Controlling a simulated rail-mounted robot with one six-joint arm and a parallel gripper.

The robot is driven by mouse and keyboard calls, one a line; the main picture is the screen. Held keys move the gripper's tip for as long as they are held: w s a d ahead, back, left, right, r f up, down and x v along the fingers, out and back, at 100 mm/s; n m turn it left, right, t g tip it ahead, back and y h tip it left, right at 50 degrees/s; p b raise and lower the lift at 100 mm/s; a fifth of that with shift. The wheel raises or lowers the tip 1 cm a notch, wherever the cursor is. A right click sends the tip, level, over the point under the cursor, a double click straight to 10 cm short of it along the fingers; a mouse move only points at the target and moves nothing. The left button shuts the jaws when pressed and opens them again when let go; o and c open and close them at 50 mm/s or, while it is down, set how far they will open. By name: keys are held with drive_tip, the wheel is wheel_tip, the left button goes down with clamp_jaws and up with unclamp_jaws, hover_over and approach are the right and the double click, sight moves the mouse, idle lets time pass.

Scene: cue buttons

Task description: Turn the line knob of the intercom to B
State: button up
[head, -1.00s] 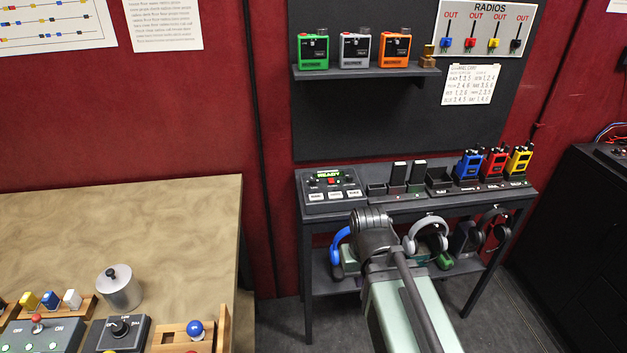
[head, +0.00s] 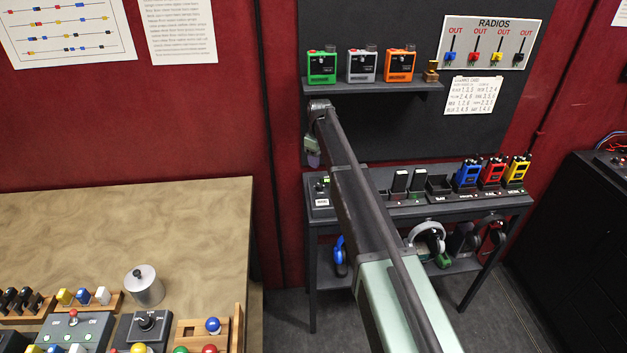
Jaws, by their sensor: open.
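I cannot tell for sure which device is the intercom. A dark console (head: 319,203) with a small green display stands at the left end of the narrow dark table; my arm hides most of it, and no knob shows on it now. A black box with a black knob (head: 146,321) stands on the left table, its marks too small to read. My gripper (head: 313,160) hangs from the arm's end, above the console in the picture, small and partly hidden. It is open, with nothing seen in it.
A shelf (head: 375,87) with green, grey and orange radios is above my arm's end. Blue, red and yellow handsets (head: 492,174) stand right of my arm. Headphones (head: 428,238) hang below. A metal canister (head: 145,287) and button boxes crowd the left table's front; its back is clear.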

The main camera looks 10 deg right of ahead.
sight(320, 184)
wheel_tip(320, 184, down, 11)
drive_tip(key=b, duration=1.1)
drive_tip(key=shift+s+d+f, duration=0.1)
drive_tip(key=shift+s, duration=0.05)
drive_tip(key=shift+r, duration=0.2)
drive_tip(key=c, duration=0.9)
